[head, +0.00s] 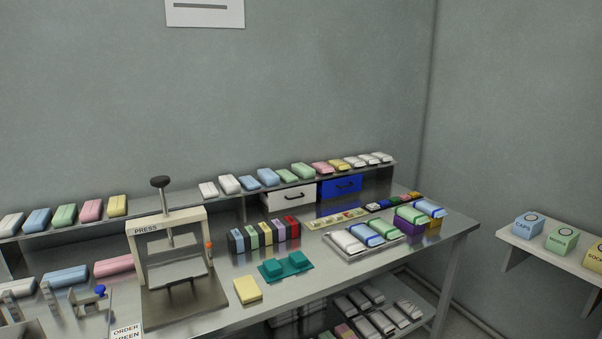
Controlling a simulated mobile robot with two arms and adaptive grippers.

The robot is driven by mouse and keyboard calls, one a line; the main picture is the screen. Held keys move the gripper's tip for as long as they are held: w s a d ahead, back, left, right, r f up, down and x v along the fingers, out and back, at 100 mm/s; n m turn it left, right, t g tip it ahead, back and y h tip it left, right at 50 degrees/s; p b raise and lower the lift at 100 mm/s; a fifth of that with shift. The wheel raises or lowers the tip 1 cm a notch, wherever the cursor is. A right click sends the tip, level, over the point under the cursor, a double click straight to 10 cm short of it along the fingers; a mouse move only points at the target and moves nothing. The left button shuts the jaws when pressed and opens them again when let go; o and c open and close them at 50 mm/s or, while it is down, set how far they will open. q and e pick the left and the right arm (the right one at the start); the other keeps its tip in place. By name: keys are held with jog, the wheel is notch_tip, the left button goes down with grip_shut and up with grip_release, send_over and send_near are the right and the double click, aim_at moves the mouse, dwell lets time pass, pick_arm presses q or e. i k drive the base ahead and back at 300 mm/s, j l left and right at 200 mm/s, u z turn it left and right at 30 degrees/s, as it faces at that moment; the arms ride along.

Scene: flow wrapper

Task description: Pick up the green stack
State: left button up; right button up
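Neither of my grippers is in view. Several green things show, and I cannot tell which one is the green stack. A green block (411,214) lies at the right end of the table beside a blue one, over a purple base. Another green block (382,229) lies in the grey tray (359,256) with white and blue blocks. A green piece (251,238) stands in the row of coloured upright pieces. Two dark teal blocks (273,269) sit on a teal mat (274,279). An order card (126,332) at the bottom edge seems to read green.
A press (170,255) stands on the metal table (325,285) at the left. A yellow block (248,290) lies in front. A raised shelf holds coloured blocks, with white (291,197) and blue (340,188) drawers below. A wall shelf (548,250) holds labelled boxes at right.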

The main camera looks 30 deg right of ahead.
aim_at(304, 171)
jog(key=u, duration=0.3)
jog(key=l+u, duration=0.95)
jog(key=l, duration=0.15)
